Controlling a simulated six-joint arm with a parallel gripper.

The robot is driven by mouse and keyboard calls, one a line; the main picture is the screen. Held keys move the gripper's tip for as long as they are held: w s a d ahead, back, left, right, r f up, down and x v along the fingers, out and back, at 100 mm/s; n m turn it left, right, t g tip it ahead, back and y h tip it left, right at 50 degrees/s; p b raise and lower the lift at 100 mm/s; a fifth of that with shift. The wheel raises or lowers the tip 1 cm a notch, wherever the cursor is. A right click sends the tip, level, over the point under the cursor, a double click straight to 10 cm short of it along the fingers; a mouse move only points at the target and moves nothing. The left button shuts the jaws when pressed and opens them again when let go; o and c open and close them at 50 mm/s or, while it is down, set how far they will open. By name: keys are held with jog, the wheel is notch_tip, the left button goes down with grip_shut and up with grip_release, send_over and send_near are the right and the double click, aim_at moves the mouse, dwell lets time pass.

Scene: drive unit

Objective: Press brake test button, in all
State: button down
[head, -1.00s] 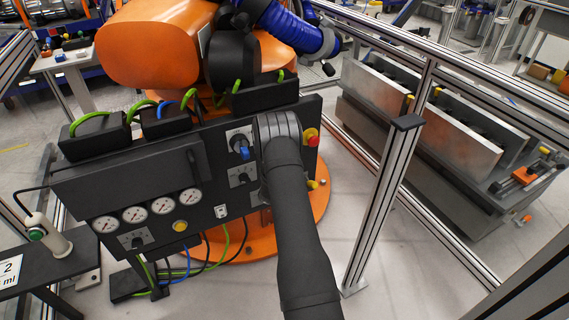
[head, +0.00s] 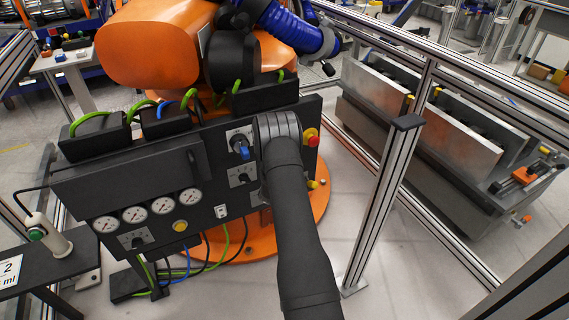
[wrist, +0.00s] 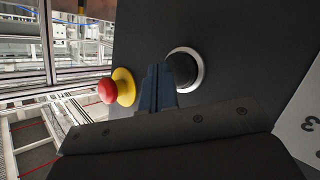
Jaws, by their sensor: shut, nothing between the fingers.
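The dark control panel (head: 135,190) stands in front of the orange robot. In the wrist view my gripper (wrist: 158,72) is shut and empty, with its blue-grey fingers close against the panel. A black round button in a silver ring (wrist: 199,72) is just right of the fingertips, which partly overlap its left edge. I cannot tell whether they touch it. No label on it is readable. In the head view my arm hides this button and my gripper.
A red mushroom button on a yellow base (wrist: 108,91) is close left of the fingers; it also shows in the head view (head: 312,137). A blue-handled switch (head: 243,150), several gauges (head: 162,205) and a yellow button (head: 180,225) are left of my arm. A fence post (head: 385,200) stands right.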

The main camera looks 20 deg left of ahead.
dwell(0.4)
jog(key=shift+w+a, duration=0.3)
jog(key=shift+w+a, duration=0.3)
jog(key=shift+w, duration=0.05)
dwell(0.9)
jog(key=shift+s+d, duration=0.6)
jog(key=shift+s, duration=0.05)
jog(key=shift+s+d, duration=1.75)
jog(key=shift+d, duration=0.05)
jog(key=shift+s+d, duration=1.35)
